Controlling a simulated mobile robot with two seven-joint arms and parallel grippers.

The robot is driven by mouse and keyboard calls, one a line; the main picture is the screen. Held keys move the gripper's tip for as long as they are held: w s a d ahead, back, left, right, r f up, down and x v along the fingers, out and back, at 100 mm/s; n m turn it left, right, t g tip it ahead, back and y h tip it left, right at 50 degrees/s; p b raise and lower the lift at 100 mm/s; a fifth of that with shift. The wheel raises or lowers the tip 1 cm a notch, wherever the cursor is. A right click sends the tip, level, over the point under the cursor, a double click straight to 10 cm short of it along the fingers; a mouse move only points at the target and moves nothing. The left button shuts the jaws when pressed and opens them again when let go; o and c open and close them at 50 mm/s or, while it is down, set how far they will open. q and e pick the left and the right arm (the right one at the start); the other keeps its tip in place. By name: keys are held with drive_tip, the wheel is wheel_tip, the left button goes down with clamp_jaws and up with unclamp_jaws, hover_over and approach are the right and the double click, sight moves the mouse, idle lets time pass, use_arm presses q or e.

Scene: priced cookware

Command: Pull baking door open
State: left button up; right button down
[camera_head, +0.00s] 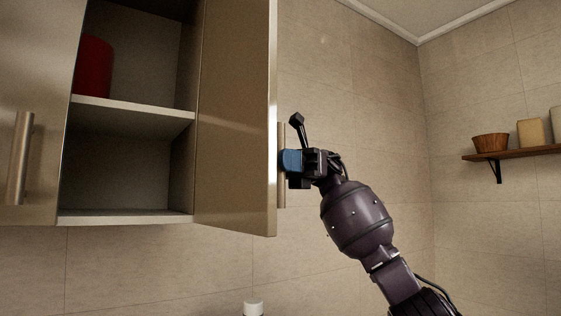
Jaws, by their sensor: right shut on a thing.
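The cabinet door (235,120) stands swung wide open, its face turned toward the right. Its bar handle (282,195) runs upright along the door's outer side. My right gripper (291,161) is shut on this handle, with its blue fingertips at the bar. My right arm comes up from the lower right. The open cabinet (130,110) shows a shelf with a red container (93,67) on it. The lower compartment looks empty. My left gripper does not show.
A closed door (30,110) with its own bar handle (20,158) is at the left. A wooden wall shelf (520,153) at the right holds a brown bowl (490,142) and light canisters. A white object (253,308) shows at the bottom edge.

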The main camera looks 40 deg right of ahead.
drive_tip(key=shift+d, duration=0.25)
idle(0.3)
drive_tip(key=c, duration=0.9)
unclamp_jaws()
drive_tip(key=shift+w, duration=0.1)
drive_tip(key=v, duration=1)
drive_tip(key=shift+d, duration=0.35)
drive_tip(key=shift+w, duration=0.1)
